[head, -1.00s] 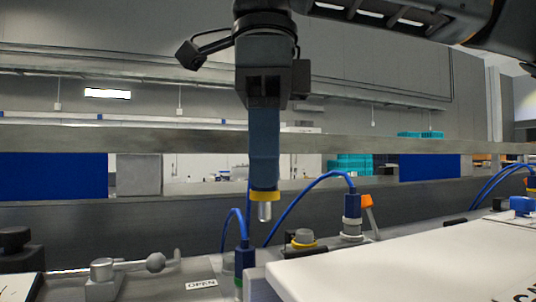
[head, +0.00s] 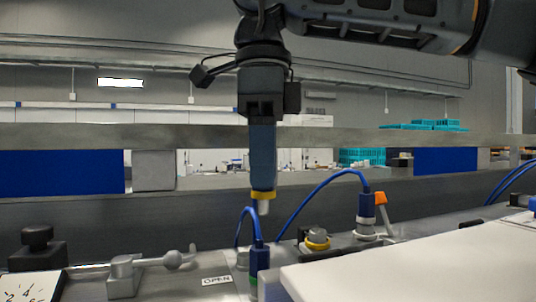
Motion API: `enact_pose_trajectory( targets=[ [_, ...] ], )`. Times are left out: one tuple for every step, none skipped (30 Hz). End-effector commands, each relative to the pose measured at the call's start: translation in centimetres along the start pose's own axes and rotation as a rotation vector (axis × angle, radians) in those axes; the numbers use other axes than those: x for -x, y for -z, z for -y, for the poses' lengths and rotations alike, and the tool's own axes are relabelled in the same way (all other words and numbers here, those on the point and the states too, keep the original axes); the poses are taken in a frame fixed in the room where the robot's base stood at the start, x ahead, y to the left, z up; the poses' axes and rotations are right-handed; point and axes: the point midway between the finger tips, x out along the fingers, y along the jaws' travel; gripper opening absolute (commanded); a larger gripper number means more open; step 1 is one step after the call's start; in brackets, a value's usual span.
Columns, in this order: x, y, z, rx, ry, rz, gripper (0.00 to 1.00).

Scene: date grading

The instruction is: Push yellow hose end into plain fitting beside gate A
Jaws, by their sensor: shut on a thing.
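My gripper (head: 262,182) hangs pointing down near the middle of the head view. It is shut on the yellow hose end (head: 263,195), which shows a yellow collar and a pale metal tip facing down. The tip is in the air above the bench, apart from the fittings. A fitting with a yellow ring (head: 317,240) stands to its lower right, with no hose in it. No letter for gate A is readable, and I cannot tell which fitting is the plain one.
A blue hose plug with a green collar (head: 259,258) stands just below the tip. Another blue hose plug (head: 366,212) and an orange lever (head: 381,203) are to the right. A metal valve handle (head: 150,262), an OPEN label (head: 217,280) and a black knob (head: 37,240) lie left.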

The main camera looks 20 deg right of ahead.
Motion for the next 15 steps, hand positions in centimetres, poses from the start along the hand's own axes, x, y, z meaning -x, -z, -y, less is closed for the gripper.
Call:
enact_pose_trajectory(
  targets=[
    [0.1, -0.2, 0.3, 0.0, -0.002, 0.0, 0.0],
    [0.1, -0.2, 0.4, 0.0, -0.002, 0.001, 0.0],
    [0.1, -0.4, 0.7, 0.001, -0.003, 0.001, 0.0],
    [0.1, -0.4, 0.8, 0.001, -0.003, 0.001, 0.0],
    [0.1, -0.5, 1.0, 0.001, -0.002, 0.002, 0.0],
    [0.1, -0.6, 1.3, 0.001, -0.002, 0.001, 0.0],
    [0.0, -0.7, 1.4, 0.001, -0.001, 0.001, 0.0],
    [0.0, -0.7, 1.6, 0.0, -0.001, 0.001, 0.0],
    [0.0, -0.8, 1.9, 0.0, -0.001, 0.001, 0.0],
    [0.0, -0.9, 2.0, -0.001, -0.002, 0.0, 0.0],
    [-0.1, -0.9, 2.2, 0.0, -0.002, 0.0, 0.0],
    [-0.1, -1.1, 2.4, 0.001, -0.002, 0.0, 0.0],
    [-0.1, -1.1, 2.6, 0.001, -0.002, 0.0, 0.0],
    [-0.1, -1.2, 2.7, 0.001, -0.002, 0.001, 0.0],
    [-0.1, -1.3, 3.0, 0.001, -0.001, 0.001, 0.0]
  ],
)
